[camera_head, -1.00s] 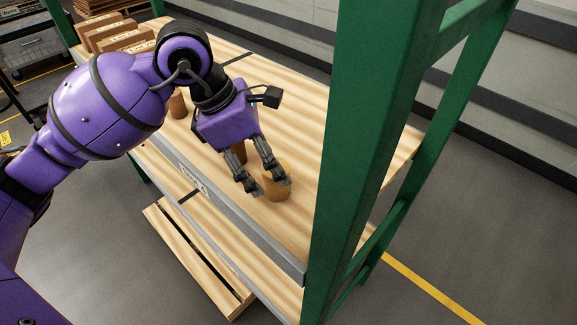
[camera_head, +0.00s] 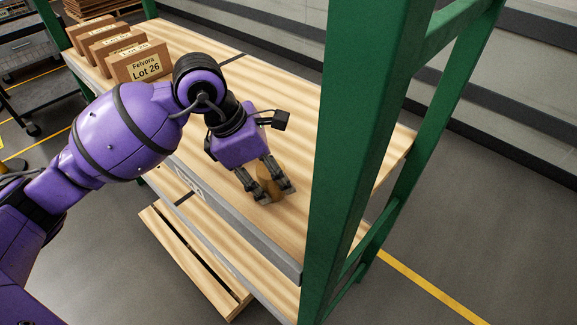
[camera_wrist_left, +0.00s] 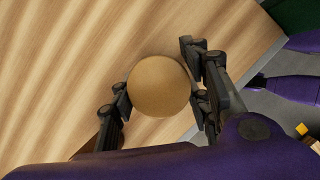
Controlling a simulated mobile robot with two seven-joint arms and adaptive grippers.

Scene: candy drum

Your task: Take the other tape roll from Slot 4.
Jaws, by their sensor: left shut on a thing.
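The tan tape roll (camera_head: 268,178) stands on the wooden shelf near its front edge, close to the green post. My left gripper (camera_head: 274,191) is shut on it, one finger on each side. In the left wrist view the roll (camera_wrist_left: 159,86) shows as a round tan top between the fingers (camera_wrist_left: 160,98). I cannot tell whether it still touches the shelf. My right gripper is not in view.
Brown boxes (camera_head: 140,65), one marked Felvora Lot 26, stand at the shelf's far left. A green post (camera_head: 355,150) rises to the right of the gripper. A label (camera_head: 190,183) on the front rail is unreadable. Bare shelf (camera_head: 285,110) lies behind the gripper.

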